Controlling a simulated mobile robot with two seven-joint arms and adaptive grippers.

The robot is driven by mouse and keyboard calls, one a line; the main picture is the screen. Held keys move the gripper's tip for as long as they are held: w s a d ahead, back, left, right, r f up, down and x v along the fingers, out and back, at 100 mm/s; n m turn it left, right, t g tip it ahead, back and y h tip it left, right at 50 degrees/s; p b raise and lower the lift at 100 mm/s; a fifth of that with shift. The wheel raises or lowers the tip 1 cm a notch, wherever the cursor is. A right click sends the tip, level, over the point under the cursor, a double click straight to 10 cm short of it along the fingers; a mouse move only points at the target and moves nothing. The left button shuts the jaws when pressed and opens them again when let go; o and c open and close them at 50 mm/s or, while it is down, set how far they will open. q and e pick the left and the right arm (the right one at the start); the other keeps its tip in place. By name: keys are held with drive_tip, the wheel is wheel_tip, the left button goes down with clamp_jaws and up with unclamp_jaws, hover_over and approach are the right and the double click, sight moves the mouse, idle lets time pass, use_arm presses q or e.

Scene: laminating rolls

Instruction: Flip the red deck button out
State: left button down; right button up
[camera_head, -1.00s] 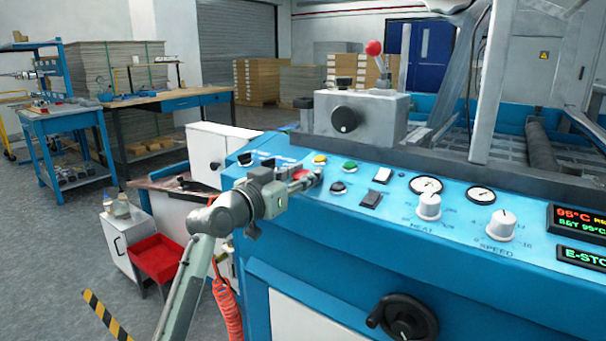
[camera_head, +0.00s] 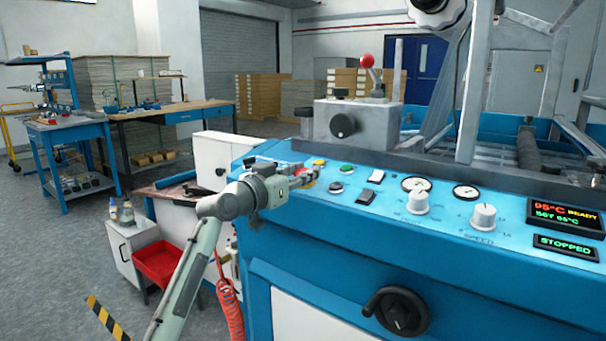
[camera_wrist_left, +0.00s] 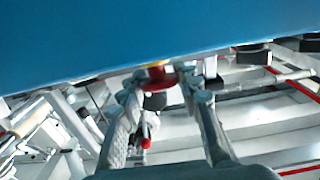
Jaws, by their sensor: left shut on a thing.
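The red deck button (camera_wrist_left: 158,76) shows in the left wrist view between my fingertips, with a yellow part behind it against the blue panel. In the head view only a little red of it shows, at the left end of the sloping blue control deck (camera_head: 455,228). My left gripper (camera_head: 300,174) reaches in from the left, low over the deck. In the left wrist view its two fingers (camera_wrist_left: 160,88) stand on either side of the button and are shut on it. My right gripper is not in view.
A grey box with a red-balled lever (camera_head: 367,61) stands behind. The display reads STOPPED (camera_head: 565,246).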

use_arm(q)
drive_tip(key=c, duration=1.1)
unclamp_jaws()
drive_tip(key=shift+s+r, duration=0.1)
drive_tip(key=shift+r, duration=0.2)
drive_tip(key=shift+f, duration=0.1)
drive_tip(key=v, duration=1.2)
